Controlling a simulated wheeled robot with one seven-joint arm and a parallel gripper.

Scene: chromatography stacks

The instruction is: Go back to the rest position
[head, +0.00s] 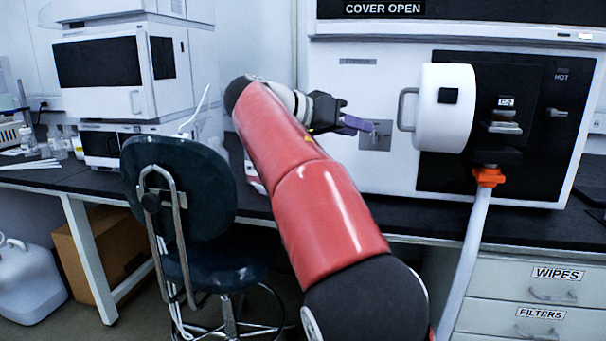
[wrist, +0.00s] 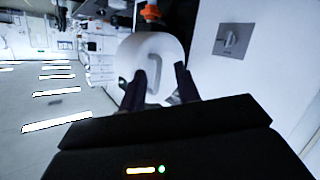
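My gripper (head: 350,124) is in front of the white instrument's front panel (head: 345,80), left of the round white cover (head: 445,120). In the wrist view its two dark fingers (wrist: 160,72) stand apart with nothing between them, so it is open and empty. The white cover (wrist: 160,48) with its grey handle shows beyond the fingers in that view. My arm reaches up and away from the lower middle of the head view. Whether the fingers touch the panel cannot be told, but no contact shows.
A small grey plate with a knob (head: 376,137) is beside my gripper. A display above reads COVER OPEN (head: 384,9). An orange fitting with a pale hose (head: 488,177) hangs below the black panel. A dark chair (head: 182,190) stands left of my arm, before the bench.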

